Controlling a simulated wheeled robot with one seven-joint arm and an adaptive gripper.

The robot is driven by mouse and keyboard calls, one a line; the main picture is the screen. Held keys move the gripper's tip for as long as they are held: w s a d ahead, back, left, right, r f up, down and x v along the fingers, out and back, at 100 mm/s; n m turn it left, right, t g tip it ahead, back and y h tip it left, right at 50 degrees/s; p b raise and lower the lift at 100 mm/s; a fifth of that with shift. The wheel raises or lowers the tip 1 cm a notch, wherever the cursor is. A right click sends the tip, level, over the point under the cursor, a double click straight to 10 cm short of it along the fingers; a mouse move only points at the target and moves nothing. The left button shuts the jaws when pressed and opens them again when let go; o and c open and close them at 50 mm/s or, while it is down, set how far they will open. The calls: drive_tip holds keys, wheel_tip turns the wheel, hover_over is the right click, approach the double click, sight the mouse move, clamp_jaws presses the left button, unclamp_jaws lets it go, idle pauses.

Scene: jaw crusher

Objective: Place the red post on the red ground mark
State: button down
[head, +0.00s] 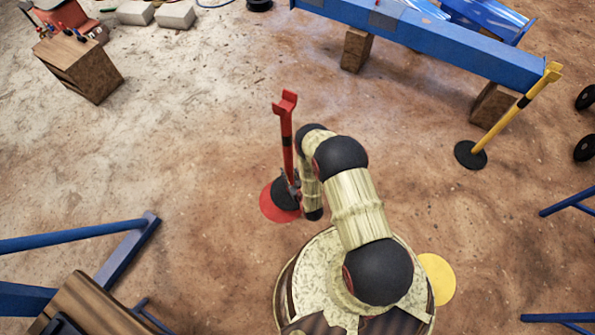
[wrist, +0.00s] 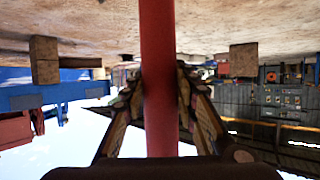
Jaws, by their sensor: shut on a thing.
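The red post (head: 286,125) stands roughly upright in the head view, with a forked top and a round black base (head: 283,196). The red ground mark (head: 270,207) shows as a red disc under and to the left of that base. The base overlaps the right part of the mark; I cannot tell whether it touches the ground. My gripper (head: 291,182) is low on the post, partly hidden by my arm. In the wrist view, which is upside down, my gripper (wrist: 162,90) has its fingers on both sides of the red post (wrist: 159,45).
A yellow post (head: 515,110) on a black base leans by the blue beam (head: 440,40) at the upper right. A yellow ground mark (head: 437,279) lies beside my base. Blue trestle legs (head: 130,255) stand at the lower left. The ground left of the red mark is clear.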

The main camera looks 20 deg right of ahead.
drive_tip(key=w+a+f+b, duration=0.1)
drive_tip(key=a+f+b, duration=0.3)
drive_tip(key=f, duration=0.4)
drive_tip(key=shift+a+f, duration=0.25)
drive_tip(key=shift+a, duration=0.1)
drive_tip(key=shift+w+f, duration=0.1)
drive_tip(key=shift+f, duration=0.05)
drive_tip(key=c, duration=1.4)
unclamp_jaws()
drive_tip(key=shift+s+f, duration=0.1)
drive_tip(key=shift+s, duration=0.1)
